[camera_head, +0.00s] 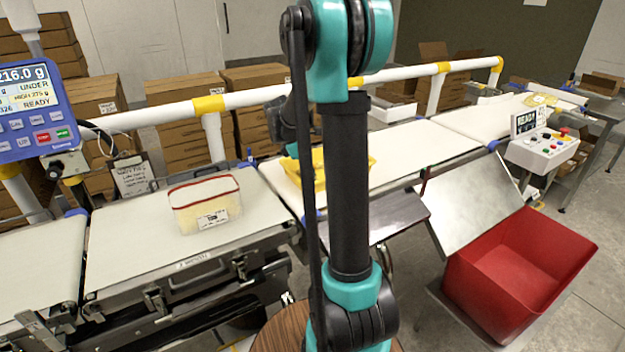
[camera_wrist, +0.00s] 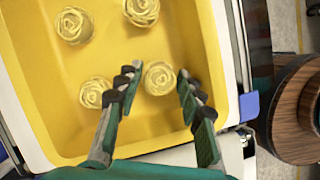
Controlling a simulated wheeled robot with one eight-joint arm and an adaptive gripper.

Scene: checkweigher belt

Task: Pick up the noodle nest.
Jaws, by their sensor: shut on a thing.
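Several pale yellow, coiled noodle nests lie in a yellow tray (camera_wrist: 40,130) in the wrist view. One noodle nest (camera_wrist: 160,78) is between the fingertips of my gripper (camera_wrist: 157,84), which is shut on it. Another nest (camera_wrist: 95,92) is to its left, and two more nests (camera_wrist: 74,25) (camera_wrist: 142,12) are near the top of the picture. I cannot tell whether the held nest is clear of the tray floor. In the head view the yellow tray (camera_head: 316,166) is on the belt, partly hidden behind my arm; the nests and gripper are hidden there.
A clear tub with a red rim (camera_head: 206,204) stands on the left belt section. A red bin (camera_head: 520,275) is at the lower right, below a metal chute (camera_head: 470,203). A white guard rail (camera_head: 270,93) runs behind the belt. A control box (camera_head: 540,148) stands at the right.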

